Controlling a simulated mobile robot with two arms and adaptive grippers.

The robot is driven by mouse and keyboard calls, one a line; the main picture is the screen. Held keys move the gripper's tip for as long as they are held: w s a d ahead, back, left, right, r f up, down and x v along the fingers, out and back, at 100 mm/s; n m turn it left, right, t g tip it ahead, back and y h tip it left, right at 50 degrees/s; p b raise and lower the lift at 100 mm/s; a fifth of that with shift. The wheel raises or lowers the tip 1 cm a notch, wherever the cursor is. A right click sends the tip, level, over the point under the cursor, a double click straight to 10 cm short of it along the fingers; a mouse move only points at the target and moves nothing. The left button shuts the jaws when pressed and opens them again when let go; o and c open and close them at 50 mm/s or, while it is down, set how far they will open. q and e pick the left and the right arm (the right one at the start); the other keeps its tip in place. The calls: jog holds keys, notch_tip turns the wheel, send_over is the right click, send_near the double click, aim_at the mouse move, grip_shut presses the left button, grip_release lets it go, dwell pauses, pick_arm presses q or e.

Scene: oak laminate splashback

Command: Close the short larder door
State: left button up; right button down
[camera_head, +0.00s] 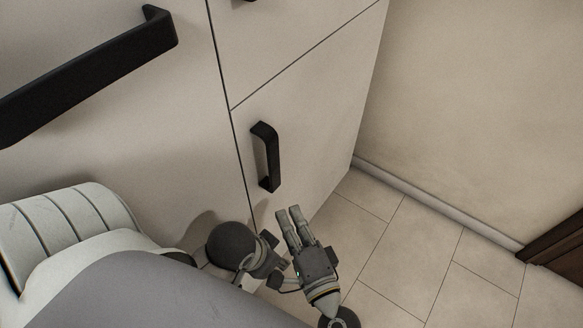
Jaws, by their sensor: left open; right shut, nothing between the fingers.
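The short larder door is most likely the pale lower panel (315,125) with a black vertical bar handle (267,157) near its left edge. Thin dark seams run along its top and left edges, and it looks flush with the panels around it. My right gripper (288,214) is shut and empty, its fingers pointing up the picture just below the handle, apart from it. Whether it touches the door face I cannot tell. My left gripper (276,259) is open and empty, just left of and below the right one, partly overlapped by it. The door's bottom edge is partly hidden by the grippers.
A larger pale panel (110,135) with a long black handle (90,75) fills the left. Another panel (285,40) lies above the short door. A beige wall (475,110) with a skirting (435,205) stands right. Tiled floor (415,255) is clear; a dark brown object (560,250) sits at the right edge.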

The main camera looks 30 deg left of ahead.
jog(key=shift+d, duration=0.1)
jog(key=v, duration=1.2)
